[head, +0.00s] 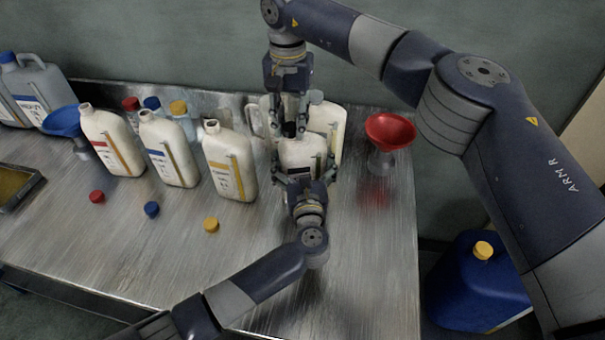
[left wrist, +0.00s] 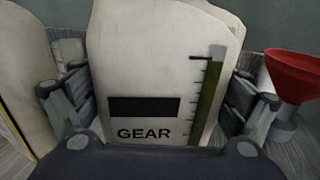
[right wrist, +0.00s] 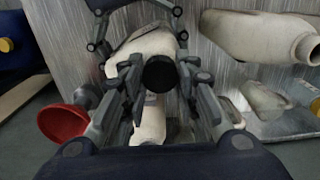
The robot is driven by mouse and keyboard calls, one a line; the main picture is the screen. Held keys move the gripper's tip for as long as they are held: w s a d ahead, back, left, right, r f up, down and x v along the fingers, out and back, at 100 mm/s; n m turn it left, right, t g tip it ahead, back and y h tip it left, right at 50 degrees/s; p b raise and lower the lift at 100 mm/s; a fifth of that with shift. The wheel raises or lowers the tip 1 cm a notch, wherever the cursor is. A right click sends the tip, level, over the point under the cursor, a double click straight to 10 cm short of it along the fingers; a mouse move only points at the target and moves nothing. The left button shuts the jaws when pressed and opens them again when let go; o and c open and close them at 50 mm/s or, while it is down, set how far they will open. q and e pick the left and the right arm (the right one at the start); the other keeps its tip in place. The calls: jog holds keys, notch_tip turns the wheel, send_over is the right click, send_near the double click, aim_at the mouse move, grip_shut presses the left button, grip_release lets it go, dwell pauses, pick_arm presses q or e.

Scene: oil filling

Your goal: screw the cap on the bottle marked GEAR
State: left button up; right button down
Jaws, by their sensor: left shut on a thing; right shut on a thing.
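The white bottle marked GEAR (left wrist: 145,85), with a black label patch and a level strip, stands upright on the metal table. It also shows in the head view (head: 299,154). My left gripper (head: 306,172) is shut on its body from the front, one finger on each side. A black cap (right wrist: 160,73) is between the fingers of my right gripper (right wrist: 160,82), which points down over the bottle top and is shut on the cap. In the head view, the right gripper (head: 291,122) hides much of the bottle's neck. How far the cap sits on the neck cannot be told.
White bottles with red (head: 112,142), blue (head: 168,149) and yellow (head: 230,162) labels stand to the left. Red (head: 97,197), blue (head: 152,209) and yellow (head: 211,225) caps lie in front. A red funnel (head: 390,130) stands close on the right.

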jog(key=m, duration=0.6)
jog(key=shift+m, duration=0.4)
jog(key=m, duration=1.7)
jog(key=shift+m, duration=0.4)
jog(key=m, duration=1.2)
jog(key=shift+m, duration=0.4)
jog(key=m, duration=0.4)
jog(key=shift+f+m, duration=0.1)
jog(key=shift+m, duration=0.3)
jog(key=m, duration=0.6)
jog(key=shift+m, duration=0.3)
jog(key=c, duration=1.2)
grip_release()
